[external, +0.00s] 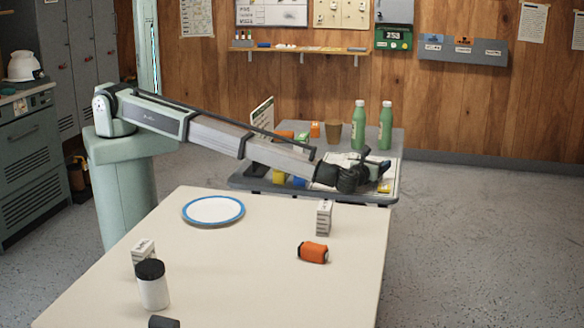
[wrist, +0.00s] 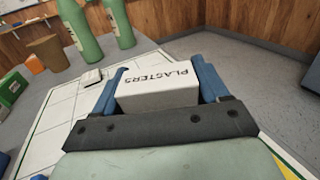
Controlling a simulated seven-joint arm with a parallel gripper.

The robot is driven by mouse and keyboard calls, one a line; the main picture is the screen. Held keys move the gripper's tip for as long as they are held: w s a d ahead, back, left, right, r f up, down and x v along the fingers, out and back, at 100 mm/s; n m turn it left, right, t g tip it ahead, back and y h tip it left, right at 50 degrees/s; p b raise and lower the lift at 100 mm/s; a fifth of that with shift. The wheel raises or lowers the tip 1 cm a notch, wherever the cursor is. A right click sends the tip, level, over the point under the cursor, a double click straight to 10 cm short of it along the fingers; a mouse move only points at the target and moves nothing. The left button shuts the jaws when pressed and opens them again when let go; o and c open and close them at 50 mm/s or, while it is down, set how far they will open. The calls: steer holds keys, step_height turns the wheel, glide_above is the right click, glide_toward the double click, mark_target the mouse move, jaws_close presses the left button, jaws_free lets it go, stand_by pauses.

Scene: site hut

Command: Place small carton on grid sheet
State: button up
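A small white carton (wrist: 160,88) marked PLASTERS sits between the two blue fingers of my gripper (wrist: 160,92) in the wrist view, with a finger against each side. In the external view my gripper (external: 376,170) is low over the right part of the far table. The white grid sheet (wrist: 62,110), with thin lines, lies on that table under and left of the carton in the wrist view. Part of it also shows beside my gripper in the external view (external: 395,174). Whether the carton's underside touches the sheet is hidden.
Green bottles (external: 359,125) and a brown cup (external: 318,126) stand behind the sheet. Orange and green items (wrist: 12,88) lie to its left. The near table (external: 250,285) carries a blue-rimmed plate (external: 213,210), two cartons (external: 324,217), a black-lidded jar (external: 152,287) and an orange item (external: 313,252).

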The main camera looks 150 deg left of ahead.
steer(key=o, duration=0.4)
steer(key=shift+c, duration=0.2)
steer(key=shift+r, duration=0.15)
steer(key=v, duration=1.2)
